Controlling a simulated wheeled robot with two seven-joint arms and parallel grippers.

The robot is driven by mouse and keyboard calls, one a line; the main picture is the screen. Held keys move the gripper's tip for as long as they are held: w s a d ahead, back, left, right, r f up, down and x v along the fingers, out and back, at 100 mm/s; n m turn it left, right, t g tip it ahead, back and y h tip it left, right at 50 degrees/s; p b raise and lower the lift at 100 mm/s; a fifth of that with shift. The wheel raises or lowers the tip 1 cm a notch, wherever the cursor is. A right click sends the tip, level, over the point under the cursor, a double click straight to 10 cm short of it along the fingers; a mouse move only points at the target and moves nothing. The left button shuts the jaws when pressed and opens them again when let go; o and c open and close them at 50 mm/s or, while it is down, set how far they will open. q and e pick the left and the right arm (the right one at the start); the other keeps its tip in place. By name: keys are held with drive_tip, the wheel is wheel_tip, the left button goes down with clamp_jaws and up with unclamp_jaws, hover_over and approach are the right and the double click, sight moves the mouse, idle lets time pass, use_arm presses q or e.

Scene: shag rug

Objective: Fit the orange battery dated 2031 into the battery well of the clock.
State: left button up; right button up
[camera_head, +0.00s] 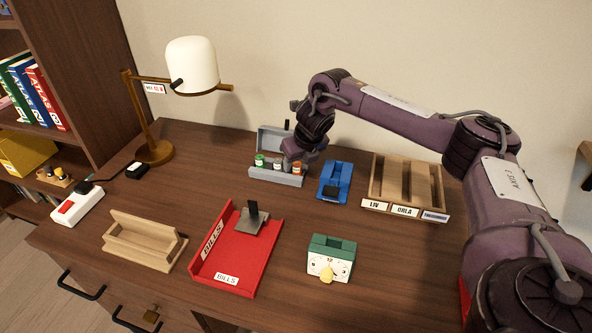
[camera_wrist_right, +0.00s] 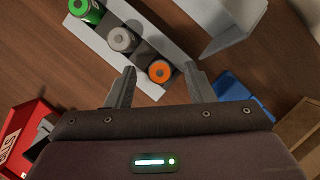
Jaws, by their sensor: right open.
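The orange battery (camera_head: 297,168) stands upright in a grey box (camera_head: 262,174) at the back of the desk, beside a grey and a green battery. No date on it can be read. In the right wrist view the orange battery's end (camera_wrist_right: 159,71) lies between the fingertips of my right gripper (camera_wrist_right: 160,73). That gripper is open and holds nothing; in the head view it (camera_head: 292,158) is over the right end of the box. The clock (camera_head: 330,258), green-topped with a white front, stands near the front edge; I cannot make out its well's inside. My left gripper is out of view.
A blue holder (camera_head: 336,180) and a wooden sorter (camera_head: 405,186) stand right of the box. A red tray (camera_head: 223,271), a wooden rack (camera_head: 143,242) and a lamp (camera_head: 155,150) are to the left. Bare desk lies between the blue holder and the clock.

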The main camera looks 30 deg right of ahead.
drive_tip(key=shift+w+f, duration=0.1)
drive_tip(key=shift+f, duration=0.1)
clamp_jaws()
idle(0.3)
